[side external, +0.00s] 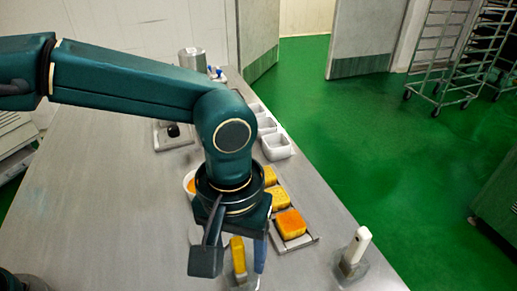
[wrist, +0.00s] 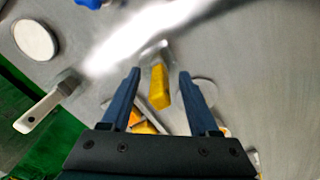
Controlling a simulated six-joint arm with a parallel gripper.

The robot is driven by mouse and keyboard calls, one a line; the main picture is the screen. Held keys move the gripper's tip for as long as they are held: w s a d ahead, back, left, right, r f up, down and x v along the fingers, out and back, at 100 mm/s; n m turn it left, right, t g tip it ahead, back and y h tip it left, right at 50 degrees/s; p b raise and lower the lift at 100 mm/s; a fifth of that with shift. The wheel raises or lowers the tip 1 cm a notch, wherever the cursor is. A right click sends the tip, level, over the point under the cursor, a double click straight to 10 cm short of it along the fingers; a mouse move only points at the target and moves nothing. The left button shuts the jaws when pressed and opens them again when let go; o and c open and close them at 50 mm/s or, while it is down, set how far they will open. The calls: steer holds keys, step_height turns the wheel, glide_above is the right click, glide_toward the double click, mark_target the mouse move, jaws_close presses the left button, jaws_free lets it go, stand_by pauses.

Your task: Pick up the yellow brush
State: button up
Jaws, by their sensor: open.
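The yellow brush (wrist: 159,88) shows in the wrist view between my gripper's two blue fingers, its yellow handle toward me and a greyish end beyond. In the side view the yellow brush (side external: 238,256) stands under my wrist, just left of a blue finger. My gripper (wrist: 159,74) is open, with a finger on each side of the brush and a visible gap to both. I cannot tell exactly how far down the fingers reach along the handle.
A white-handled tool (side external: 357,247) stands near the table's right edge. A tray (side external: 298,243) with orange and yellow blocks lies behind the brush. White containers (side external: 276,146) line the table's edge farther back. The steel table (side external: 130,215) is clear to the left.

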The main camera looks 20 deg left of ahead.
mark_target(238, 240)
jaws_close()
steer(key=shift+r, duration=0.15)
step_height(238, 240, up, 4)
steer(key=shift+f, duration=0.1)
steer(key=w+a+r, duration=0.3)
steer(key=a+r, duration=0.4)
steer(key=a, duration=0.4)
steer(key=shift+w, duration=0.3)
